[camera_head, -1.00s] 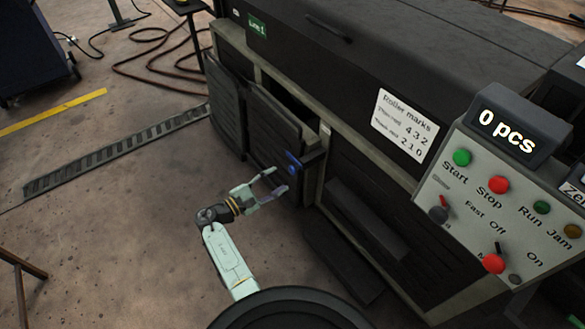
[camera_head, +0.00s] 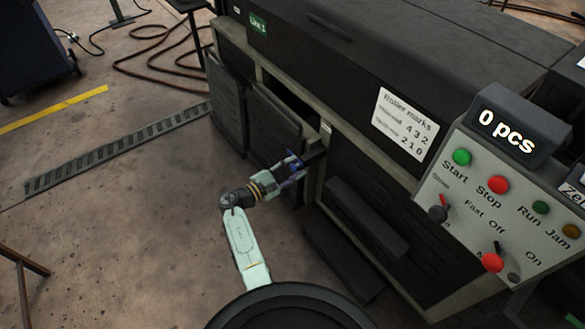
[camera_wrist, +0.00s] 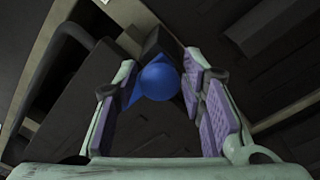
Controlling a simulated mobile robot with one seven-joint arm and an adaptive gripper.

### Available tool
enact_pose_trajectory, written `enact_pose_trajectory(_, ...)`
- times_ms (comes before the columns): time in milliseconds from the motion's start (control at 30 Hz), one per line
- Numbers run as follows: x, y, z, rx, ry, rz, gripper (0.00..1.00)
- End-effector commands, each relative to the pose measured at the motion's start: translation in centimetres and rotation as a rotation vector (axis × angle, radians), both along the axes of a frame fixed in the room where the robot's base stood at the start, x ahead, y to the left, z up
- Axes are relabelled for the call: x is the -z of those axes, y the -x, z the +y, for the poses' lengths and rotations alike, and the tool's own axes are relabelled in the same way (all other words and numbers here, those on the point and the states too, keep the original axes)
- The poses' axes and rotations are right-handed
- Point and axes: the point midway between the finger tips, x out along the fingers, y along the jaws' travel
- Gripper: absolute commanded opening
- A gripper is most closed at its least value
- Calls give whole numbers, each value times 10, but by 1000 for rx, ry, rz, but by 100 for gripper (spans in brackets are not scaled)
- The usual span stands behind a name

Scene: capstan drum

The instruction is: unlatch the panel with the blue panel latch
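The blue panel latch (camera_head: 292,164) sits at the right edge of a dark panel (camera_head: 273,125) on the machine's front. In the wrist view it shows as a round blue knob (camera_wrist: 158,80) with a blue part to its left, in front of a dark block. My gripper (camera_head: 294,170) is at the latch, with one finger on each side of it. In the wrist view the fingers of my gripper (camera_wrist: 160,100) stand apart with the knob between them. A gap shows below the knob; whether either pad touches it is unclear.
A control box (camera_head: 500,205) with buttons and a "0 pcs" display stands at the right. A dark step-like block (camera_head: 342,258) lies low along the machine front, right of my arm. The floor (camera_head: 130,220) to the left is mostly clear.

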Motion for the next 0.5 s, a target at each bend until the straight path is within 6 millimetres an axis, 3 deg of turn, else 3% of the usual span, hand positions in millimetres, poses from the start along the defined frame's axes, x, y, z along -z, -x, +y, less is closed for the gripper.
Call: enact_pose_trajectory(500,0,0,0,0,0,0,0)
